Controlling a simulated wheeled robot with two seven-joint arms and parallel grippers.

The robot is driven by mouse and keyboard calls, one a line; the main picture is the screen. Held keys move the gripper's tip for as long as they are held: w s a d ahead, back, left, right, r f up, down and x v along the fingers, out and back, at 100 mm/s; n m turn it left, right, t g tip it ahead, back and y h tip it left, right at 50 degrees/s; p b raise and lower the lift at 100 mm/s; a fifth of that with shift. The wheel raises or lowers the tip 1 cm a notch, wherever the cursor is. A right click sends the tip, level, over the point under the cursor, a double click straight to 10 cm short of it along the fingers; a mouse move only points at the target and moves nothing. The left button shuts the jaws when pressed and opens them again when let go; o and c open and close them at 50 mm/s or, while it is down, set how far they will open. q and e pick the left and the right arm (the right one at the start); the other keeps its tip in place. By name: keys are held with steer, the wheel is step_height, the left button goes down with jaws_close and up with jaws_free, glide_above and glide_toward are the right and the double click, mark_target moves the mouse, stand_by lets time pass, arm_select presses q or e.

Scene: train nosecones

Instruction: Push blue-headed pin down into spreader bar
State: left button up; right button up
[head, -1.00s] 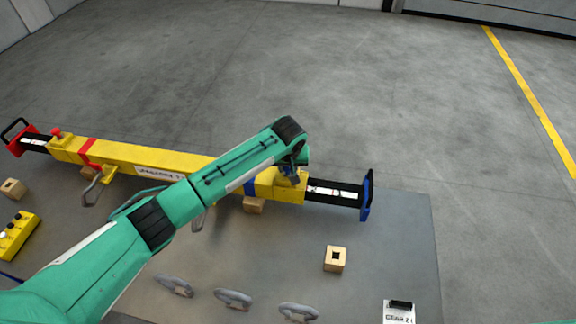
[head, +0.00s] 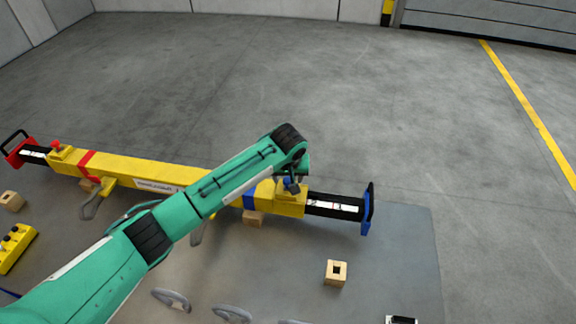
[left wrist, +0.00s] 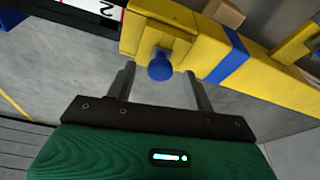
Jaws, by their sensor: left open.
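The yellow spreader bar (head: 140,172) lies across the left and middle of the head view, with a red end at left and a blue end at right. The blue-headed pin (left wrist: 160,66) stands at the bar's blue-banded end in the left wrist view, its round head above the yellow housing. My left gripper (left wrist: 160,80) is open, its two fingers on either side of the pin head, with gaps to both. In the head view my left gripper (head: 291,184) is mostly hidden by its own arm, above that end of the bar. My right gripper is out of view.
A red-headed pin (head: 57,146) stands at the bar's far left end. Wooden blocks prop the bar, and a holed wooden block (head: 336,272) sits in front. Shackles (head: 172,299) and a yellow control box (head: 14,247) lie nearby. The floor behind is clear.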

arm_select(q)
steer(key=b+v, duration=0.2)
steer(key=v, duration=0.9)
steer(key=shift+r+b, duration=0.15)
steer(key=shift+b, duration=0.25)
